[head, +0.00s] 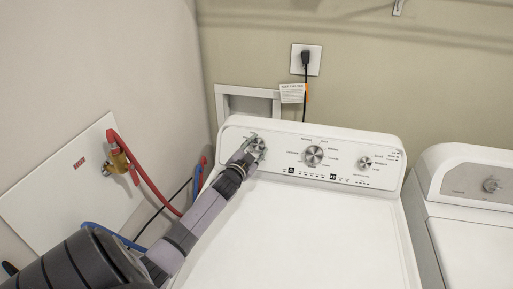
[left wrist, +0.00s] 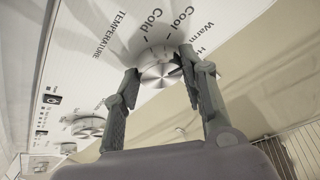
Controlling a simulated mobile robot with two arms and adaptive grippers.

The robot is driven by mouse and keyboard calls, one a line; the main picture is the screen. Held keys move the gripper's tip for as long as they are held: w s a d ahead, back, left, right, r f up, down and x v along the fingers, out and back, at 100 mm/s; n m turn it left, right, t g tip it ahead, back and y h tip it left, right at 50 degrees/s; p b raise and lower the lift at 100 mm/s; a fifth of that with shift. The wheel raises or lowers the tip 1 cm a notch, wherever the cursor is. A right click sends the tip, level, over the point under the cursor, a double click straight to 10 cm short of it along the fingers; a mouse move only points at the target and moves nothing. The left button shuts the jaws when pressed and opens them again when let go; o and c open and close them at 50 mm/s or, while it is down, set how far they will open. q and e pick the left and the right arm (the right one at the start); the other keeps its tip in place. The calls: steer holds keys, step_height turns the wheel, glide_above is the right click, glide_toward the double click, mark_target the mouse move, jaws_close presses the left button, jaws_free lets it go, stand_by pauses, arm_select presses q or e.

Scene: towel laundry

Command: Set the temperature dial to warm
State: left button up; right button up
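The temperature dial (head: 257,146) is a round silver knob at the left end of the washer's white control panel. In the left wrist view the dial (left wrist: 162,72) sits beside the printed words TEMPERATURE, Cold, Cool and Warm, with a further label partly hidden by a finger. I cannot tell which label its pointer faces. My left gripper (head: 246,157) is at the dial. In the left wrist view the two fingers of my left gripper (left wrist: 160,66) stand apart, one on each side of the dial; firm contact is not clear. My right gripper is not in view.
The washer (head: 300,225) has two more dials, a middle one (head: 313,155) and a right one (head: 365,163). A second white machine (head: 475,215) stands at the right. A red hose (head: 148,178) and valve are on the left wall, near my left arm.

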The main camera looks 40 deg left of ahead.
arm_select(q)
steer(key=o, duration=0.4)
steer(key=shift+r, duration=0.1)
steer(key=shift+o, duration=0.2)
steer(key=shift+s, duration=0.1)
steer(key=v, duration=1.2)
